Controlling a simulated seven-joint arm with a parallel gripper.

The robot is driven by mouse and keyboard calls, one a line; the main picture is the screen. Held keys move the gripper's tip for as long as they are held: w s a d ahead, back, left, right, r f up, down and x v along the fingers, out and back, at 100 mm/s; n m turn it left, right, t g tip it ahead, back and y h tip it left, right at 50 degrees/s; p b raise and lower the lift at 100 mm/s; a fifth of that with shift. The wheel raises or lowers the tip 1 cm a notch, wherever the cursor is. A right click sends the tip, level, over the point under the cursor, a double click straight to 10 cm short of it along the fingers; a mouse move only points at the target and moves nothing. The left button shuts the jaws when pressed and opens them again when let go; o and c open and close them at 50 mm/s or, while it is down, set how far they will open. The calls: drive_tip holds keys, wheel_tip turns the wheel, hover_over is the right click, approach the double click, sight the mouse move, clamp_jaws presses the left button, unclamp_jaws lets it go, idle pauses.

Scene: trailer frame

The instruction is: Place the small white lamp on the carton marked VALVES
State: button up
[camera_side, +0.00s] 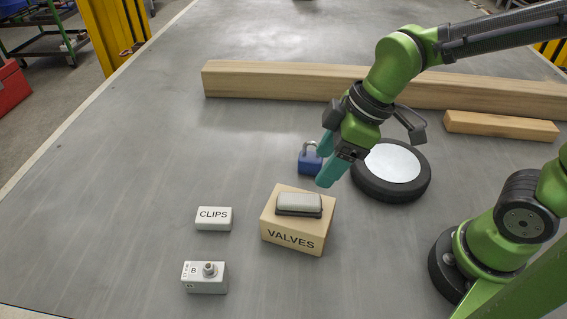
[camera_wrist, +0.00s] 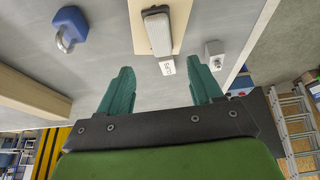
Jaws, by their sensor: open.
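The small white lamp (camera_side: 300,203), a rounded white lens on a dark base, lies flat on top of the tan carton marked VALVES (camera_side: 290,238). In the wrist view the lamp (camera_wrist: 158,32) lies on the carton top (camera_wrist: 180,12), ahead of the fingers. My gripper (camera_side: 326,163) is open and empty, above and behind the carton to the right in the side view. Its two teal fingers (camera_wrist: 160,68) are spread wide in the wrist view, with nothing between them. The gripper is apart from the lamp.
A blue padlock (camera_side: 310,161) stands behind the carton, close to my fingers. A wheel (camera_side: 390,165) lies to the right. A white CLIPS box (camera_side: 213,218) and a white box marked B (camera_side: 205,280) are at left. Wooden beams (camera_side: 270,80) cross the back. The far-left tabletop is clear.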

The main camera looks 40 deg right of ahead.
drive_tip(key=s+d+r+m+t, duration=0.2)
drive_tip(key=d+r+m, duration=0.1)
drive_tip(key=d+m, duration=0.3)
drive_tip(key=s+d+r+m+t+h, duration=0.1)
drive_tip(key=d+r+m+t, duration=0.1)
drive_tip(key=d+m, duration=0.4)
drive_tip(key=shift+s+d+r+m, duration=0.4)
drive_tip(key=shift+r+m, duration=0.2)
